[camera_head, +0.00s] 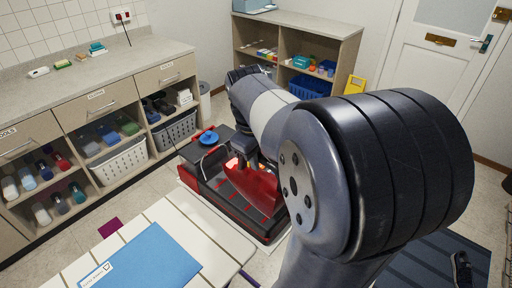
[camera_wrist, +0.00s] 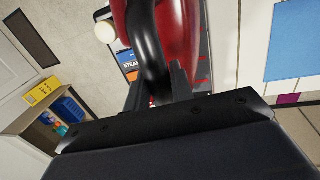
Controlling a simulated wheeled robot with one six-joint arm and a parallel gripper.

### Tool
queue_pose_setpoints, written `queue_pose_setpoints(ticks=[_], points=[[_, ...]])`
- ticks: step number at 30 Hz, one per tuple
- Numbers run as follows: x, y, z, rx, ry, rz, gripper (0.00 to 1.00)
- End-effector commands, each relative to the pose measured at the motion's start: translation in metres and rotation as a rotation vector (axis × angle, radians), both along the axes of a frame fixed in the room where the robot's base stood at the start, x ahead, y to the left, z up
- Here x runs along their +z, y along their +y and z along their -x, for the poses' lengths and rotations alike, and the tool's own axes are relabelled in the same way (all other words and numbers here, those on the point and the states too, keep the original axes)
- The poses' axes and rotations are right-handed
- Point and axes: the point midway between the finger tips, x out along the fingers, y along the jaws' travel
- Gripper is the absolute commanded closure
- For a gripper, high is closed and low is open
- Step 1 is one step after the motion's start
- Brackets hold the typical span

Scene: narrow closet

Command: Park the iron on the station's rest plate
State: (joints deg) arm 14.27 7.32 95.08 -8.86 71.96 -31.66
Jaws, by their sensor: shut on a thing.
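The red iron (camera_head: 262,184) is in my gripper (camera_head: 246,160), over the red and black station (camera_head: 220,188) in the middle of the head view. In the wrist view my gripper (camera_wrist: 160,88) is shut on the black handle of the iron (camera_wrist: 188,24). The station (camera_wrist: 201,62) shows behind the iron there, with red marks on its dark top. The iron's underside and the rest plate below it are largely hidden, so I cannot tell whether they touch. My arm covers the station's right side in the head view.
A white slatted surface (camera_head: 205,236) with a blue folder (camera_head: 142,262) is in front of the station. Shelves with baskets (camera_head: 122,160) line the left. A low shelf unit (camera_head: 345,55) stands at the back, near a yellow sign (camera_head: 354,85) and a white door (camera_head: 430,72).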

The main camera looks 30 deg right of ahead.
Motion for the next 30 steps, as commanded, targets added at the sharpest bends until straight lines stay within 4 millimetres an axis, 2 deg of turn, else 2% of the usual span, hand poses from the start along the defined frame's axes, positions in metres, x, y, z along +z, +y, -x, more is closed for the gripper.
queue_pose_setpoints(ticks=[7,21,22,30], points=[[-0.028,0.000,0.000,0.001,0.000,0.000,1.00],[-0.036,0.000,0.000,0.000,-0.003,0.001,1.00],[-0.037,0.000,0.000,0.001,0.001,-0.001,0.77],[-0.036,0.000,0.000,0.001,0.001,-0.001,0.56]])
